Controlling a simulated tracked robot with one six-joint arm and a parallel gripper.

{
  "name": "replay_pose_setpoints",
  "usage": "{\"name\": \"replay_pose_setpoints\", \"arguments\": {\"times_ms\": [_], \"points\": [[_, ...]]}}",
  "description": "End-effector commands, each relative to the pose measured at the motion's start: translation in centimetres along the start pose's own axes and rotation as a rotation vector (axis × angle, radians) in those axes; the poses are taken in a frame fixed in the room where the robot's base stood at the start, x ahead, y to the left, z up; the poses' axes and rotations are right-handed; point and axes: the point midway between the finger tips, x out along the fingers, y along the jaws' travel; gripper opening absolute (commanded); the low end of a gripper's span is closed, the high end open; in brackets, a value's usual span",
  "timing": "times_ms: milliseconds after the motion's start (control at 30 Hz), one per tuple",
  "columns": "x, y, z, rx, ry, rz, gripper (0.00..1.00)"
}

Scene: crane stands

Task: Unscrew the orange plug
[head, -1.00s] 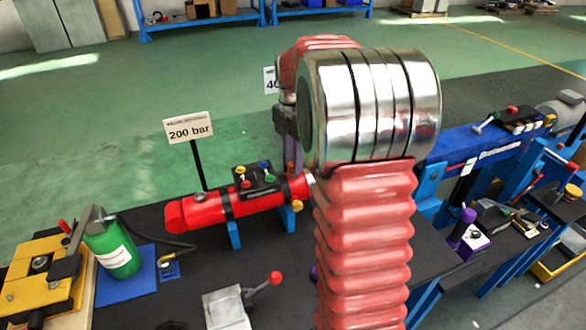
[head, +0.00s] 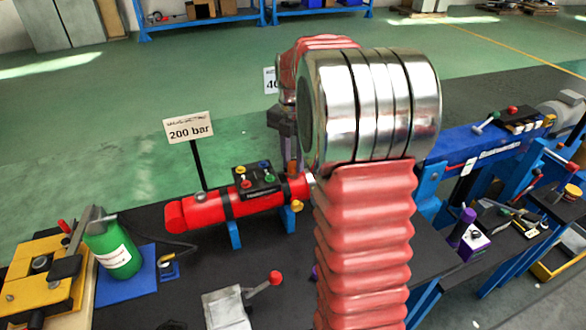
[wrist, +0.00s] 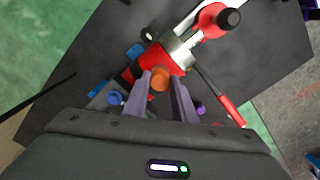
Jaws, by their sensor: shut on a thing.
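The orange plug (wrist: 159,79) shows in the wrist view on the red cylinder, close to its metal collar (wrist: 178,52). My gripper (wrist: 161,88) has its two grey-purple fingers on either side of the plug and is shut on it. Whether the plug's thread is still in the cylinder cannot be told. In the head view the red cylinder (head: 210,208) lies on blue supports, with a block of coloured caps on top. There my arm covers the cylinder's right end, and the plug in my fingers cannot be made out.
A "200 bar" sign (head: 189,128) stands behind the cylinder. A green bottle (head: 113,247) and a yellow fixture (head: 40,275) are at left. A red-knobbed lever (head: 272,280) is in front. A blue cap (wrist: 115,98) is left of my fingers.

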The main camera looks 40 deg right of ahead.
Motion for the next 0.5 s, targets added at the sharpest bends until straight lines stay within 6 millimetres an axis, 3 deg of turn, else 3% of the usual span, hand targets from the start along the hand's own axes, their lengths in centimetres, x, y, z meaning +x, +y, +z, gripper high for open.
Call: {"name": "replay_pose_setpoints", "arguments": {"times_ms": [267,500], "points": [[-0.13,0.07,0.04,-0.012,-0.002,0.002,0.0],[-0.14,0.06,0.04,-0.168,-0.002,0.002,0.0]]}}
